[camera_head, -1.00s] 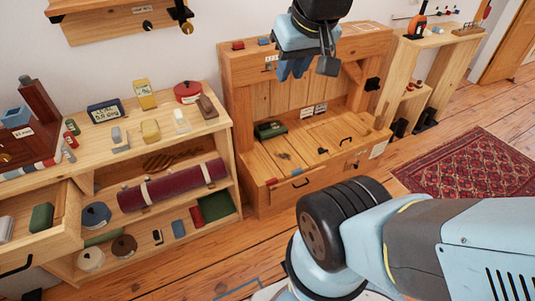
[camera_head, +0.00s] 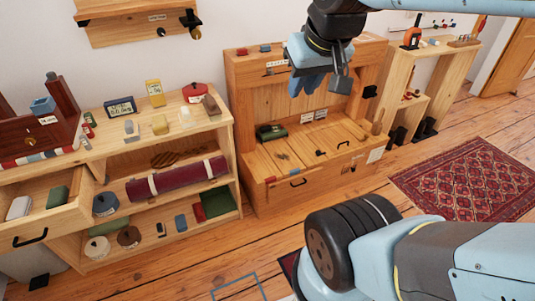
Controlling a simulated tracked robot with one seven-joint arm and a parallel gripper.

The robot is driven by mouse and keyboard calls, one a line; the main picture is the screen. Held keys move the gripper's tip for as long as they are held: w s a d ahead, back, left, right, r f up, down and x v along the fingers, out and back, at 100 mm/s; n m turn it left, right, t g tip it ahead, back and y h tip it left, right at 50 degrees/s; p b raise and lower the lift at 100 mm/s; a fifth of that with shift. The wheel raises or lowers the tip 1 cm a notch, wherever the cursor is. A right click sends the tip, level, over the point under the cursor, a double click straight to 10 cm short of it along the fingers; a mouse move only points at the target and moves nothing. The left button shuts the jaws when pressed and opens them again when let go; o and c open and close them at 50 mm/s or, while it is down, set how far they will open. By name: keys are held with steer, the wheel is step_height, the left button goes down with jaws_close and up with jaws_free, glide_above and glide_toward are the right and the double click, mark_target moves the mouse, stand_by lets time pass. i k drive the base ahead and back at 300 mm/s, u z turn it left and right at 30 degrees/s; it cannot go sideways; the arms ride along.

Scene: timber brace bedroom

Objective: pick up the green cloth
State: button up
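Several green things show, and I cannot tell for certain which is the cloth. A small green folded-looking block (camera_head: 58,196) lies in the open drawer (camera_head: 84,212) at the left. A dark green box-like thing (camera_head: 271,131) sits on the wooden bench. My gripper (camera_head: 306,83) hangs in front of the bench's upper part, away from all of these. Its blue fingers point down; their gap is unclear. I see nothing held.
The shelf unit (camera_head: 222,137) carries a clock (camera_head: 120,108), a red pot (camera_head: 195,92) and a dark red roll (camera_head: 178,180). The bench (camera_head: 260,192) stands right of it. The open drawer sticks out. A patterned rug (camera_head: 470,180) lies on open floor at right.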

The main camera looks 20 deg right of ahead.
mark_target(58, 196)
steer(key=z, duration=0.15)
steer(key=i, duration=0.95)
steer(key=z, duration=0.05)
steer(key=k, duration=0.7)
steer(key=u, duration=1.15)
